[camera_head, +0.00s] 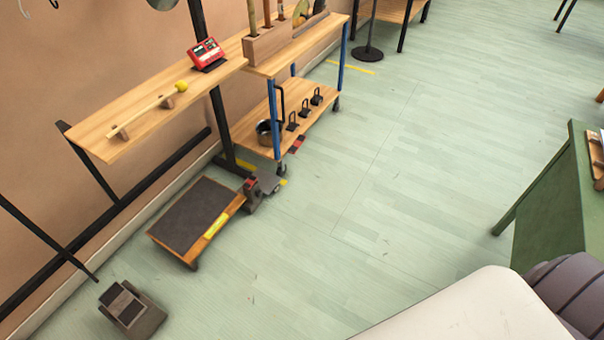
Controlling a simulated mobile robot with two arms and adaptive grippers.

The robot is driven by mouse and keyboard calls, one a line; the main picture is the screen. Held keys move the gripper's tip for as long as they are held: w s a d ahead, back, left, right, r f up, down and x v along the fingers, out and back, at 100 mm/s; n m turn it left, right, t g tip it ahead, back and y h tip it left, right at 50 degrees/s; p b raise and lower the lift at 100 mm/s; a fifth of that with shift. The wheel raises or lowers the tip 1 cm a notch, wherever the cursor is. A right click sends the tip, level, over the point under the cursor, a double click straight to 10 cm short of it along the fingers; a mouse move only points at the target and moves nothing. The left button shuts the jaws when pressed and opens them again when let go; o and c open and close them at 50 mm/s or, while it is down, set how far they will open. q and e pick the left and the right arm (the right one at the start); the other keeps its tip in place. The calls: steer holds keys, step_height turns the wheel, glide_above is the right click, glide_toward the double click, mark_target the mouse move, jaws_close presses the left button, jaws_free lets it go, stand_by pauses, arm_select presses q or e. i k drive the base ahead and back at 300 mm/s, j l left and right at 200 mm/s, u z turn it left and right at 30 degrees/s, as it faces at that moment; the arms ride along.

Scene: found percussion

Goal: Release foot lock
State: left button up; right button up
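Neither of my grippers shows in the head view. No part is clearly marked as the foot lock. A small red pedal-like piece (297,144) sits low at the near end of the wheeled cart (310,125), by its blue leg. A grey block with a dark red part (252,190) stands on the floor against the corner of a low platform (195,215). I cannot tell whether the red pieces are pressed or raised. A grey pedal with two black pads (128,306) lies on the floor at the lower left.
A wooden wall shelf (150,110) holds a yellow-headed mallet (160,105) and a red device (206,54). The cart carries a dark pot (268,131) and several black weights. A green table (560,205) stands at the right. The middle floor is clear.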

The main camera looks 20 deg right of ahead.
mark_target(252, 179)
steer(key=z, duration=0.3)
steer(key=i+l+u, duration=0.4)
steer(key=i, duration=0.5)
steer(key=i+l+u, duration=0.45)
steer(key=i+l, duration=0.35)
steer(key=l, duration=0.1)
